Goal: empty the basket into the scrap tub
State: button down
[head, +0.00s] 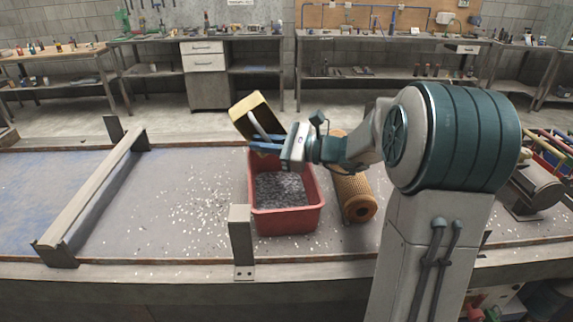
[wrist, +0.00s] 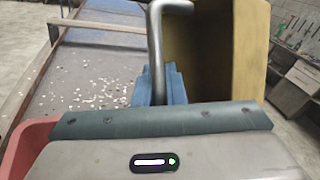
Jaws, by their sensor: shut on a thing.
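The basket is a yellow box (head: 252,115) with a grey bar handle (wrist: 156,45). It is tilted in the air over the far end of the red scrap tub (head: 287,222). My gripper (head: 262,143) is shut on the handle, with its blue fingers around the bar. The basket fills the upper right of the wrist view (wrist: 235,50). I cannot tell whether anything is left inside it. The tub stands upright on the bench and holds many small grey scraps. A corner of the tub shows at the lower left of the wrist view (wrist: 22,155).
A post (head: 240,240) stands at the bench's front edge, and a raised rail (head: 95,195) crosses at left. White bits are scattered on the bench (head: 190,200) left of the tub. Machinery (head: 537,185) stands at right.

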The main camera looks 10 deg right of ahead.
aim_at(239, 128)
jog(key=shift+w+r+m+g+h+p, duration=0.25)
jog(key=shift+r+m+p, duration=0.3)
jog(key=shift+p, duration=0.95)
jog(key=shift+w+r+m+g+h+p, duration=0.15)
jog(key=shift+r+m+g+p, duration=0.35)
jog(key=shift+p, duration=1)
jog(key=w+r+m+p, duration=0.1)
jog(key=p, duration=0.3)
jog(key=shift+w+a+r+h, duration=0.1)
jog(key=shift+w+r+h, duration=0.1)
jog(key=shift+h, duration=0.1)
jog(key=p, duration=0.2)
jog(key=m+g+p, duration=0.1)
jog(key=p, duration=0.1)
jog(key=shift+w+f, duration=0.2)
jog(key=shift+f, duration=0.05)
jog(key=r+m+g+h+p, duration=0.1)
jog(key=p, duration=0.4)
jog(key=shift+w+p, duration=0.15)
jog(key=shift+p, duration=0.2)
jog(key=shift+a+m+p, duration=0.1)
jog(key=shift+m+p, duration=0.15)
jog(key=shift+p, duration=0.6)
